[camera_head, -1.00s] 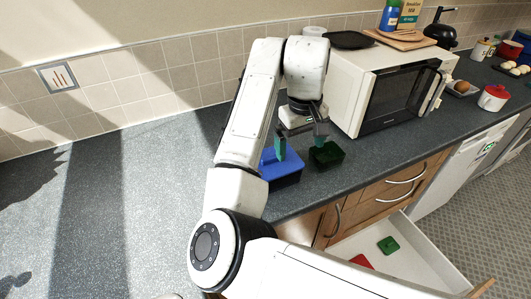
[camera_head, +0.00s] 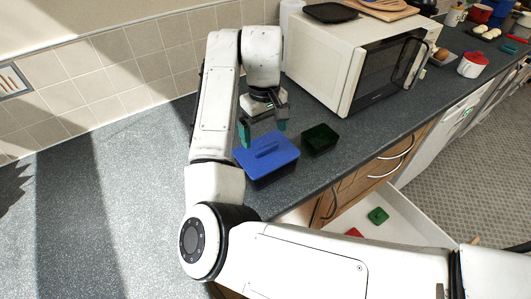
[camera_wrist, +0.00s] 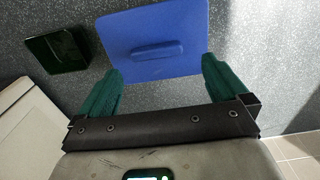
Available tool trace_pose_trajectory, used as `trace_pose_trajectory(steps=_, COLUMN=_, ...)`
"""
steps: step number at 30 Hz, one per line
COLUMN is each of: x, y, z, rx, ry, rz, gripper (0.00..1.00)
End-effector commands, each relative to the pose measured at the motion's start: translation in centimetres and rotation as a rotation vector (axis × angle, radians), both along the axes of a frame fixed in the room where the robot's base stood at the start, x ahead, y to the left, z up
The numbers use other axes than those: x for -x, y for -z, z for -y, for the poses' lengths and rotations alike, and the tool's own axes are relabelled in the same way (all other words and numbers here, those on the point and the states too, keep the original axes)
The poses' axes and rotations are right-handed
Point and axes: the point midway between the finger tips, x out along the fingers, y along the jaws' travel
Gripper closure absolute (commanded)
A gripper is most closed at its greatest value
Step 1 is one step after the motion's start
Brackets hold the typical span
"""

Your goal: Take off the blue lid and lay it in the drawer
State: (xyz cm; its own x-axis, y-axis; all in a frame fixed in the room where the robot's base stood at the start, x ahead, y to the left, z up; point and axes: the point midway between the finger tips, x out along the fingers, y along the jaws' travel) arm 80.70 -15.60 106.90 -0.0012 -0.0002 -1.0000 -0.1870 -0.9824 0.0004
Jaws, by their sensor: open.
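The blue lid (camera_head: 268,152), with a raised bar handle, sits on a dark box (camera_head: 273,178) on the counter. In the wrist view the blue lid (camera_wrist: 155,38) lies ahead of and between my fingertips. My gripper (camera_head: 264,132) is open and empty, above the lid's back edge; its green fingers show in the wrist view (camera_wrist: 163,72) on either side of the handle's line, apart from it. The open drawer (camera_head: 400,222) is below the counter at the right. A green lid (camera_head: 378,215) and a red lid (camera_head: 354,232) lie in it.
A dark green open box (camera_head: 320,140) stands just right of the blue-lidded box. A white microwave (camera_head: 350,65) stands behind it. The counter at the left (camera_head: 90,200) is clear. My arm hides part of the drawer.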

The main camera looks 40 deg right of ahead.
Motion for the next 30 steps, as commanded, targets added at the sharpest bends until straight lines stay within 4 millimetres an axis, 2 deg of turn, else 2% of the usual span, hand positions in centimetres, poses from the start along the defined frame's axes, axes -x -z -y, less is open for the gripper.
trace_pose_trajectory(steps=5, x=0.2, y=1.4, z=0.2, rx=0.002, ry=0.000, rz=-0.002, gripper=0.00)
trace_pose_trajectory(steps=9, x=0.4, y=3.5, z=0.6, rx=0.002, ry=0.000, rz=-0.004, gripper=0.00)
trace_pose_trajectory(steps=13, x=0.2, y=4.8, z=0.5, rx=0.000, ry=-0.002, rz=-0.002, gripper=0.00)
trace_pose_trajectory(steps=22, x=0.2, y=5.4, z=0.5, rx=-0.001, ry=-0.001, rz=0.000, gripper=0.00)
trace_pose_trajectory(steps=23, x=0.2, y=5.4, z=0.5, rx=-0.001, ry=-0.001, rz=0.001, gripper=0.01)
trace_pose_trajectory(steps=30, x=0.2, y=5.4, z=0.5, rx=0.000, ry=-0.001, rz=0.001, gripper=0.24)
